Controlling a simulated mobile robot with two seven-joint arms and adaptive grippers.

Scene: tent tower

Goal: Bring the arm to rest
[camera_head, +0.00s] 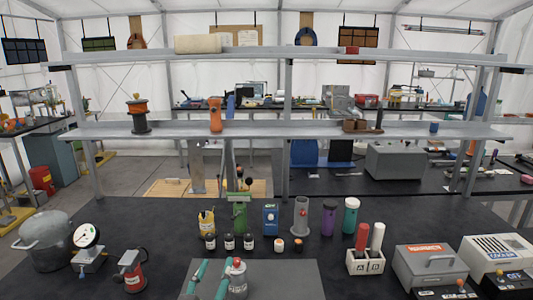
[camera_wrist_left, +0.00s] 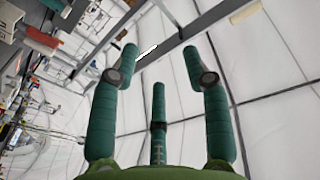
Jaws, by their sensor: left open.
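My left gripper (camera_head: 208,277) shows at the bottom of the head view as teal fingers over the grey mat on the bench. In the left wrist view the teal fingers of the left gripper (camera_wrist_left: 160,65) are spread apart with nothing between them. Behind them in that view are the white tent wall and metal frame bars. My right gripper is in neither view.
The black bench (camera_head: 335,270) holds several bottles in the middle. A pot (camera_head: 45,243) and a gauge (camera_head: 87,237) stand at left. Shelves (camera_head: 270,131) cross above the bench.

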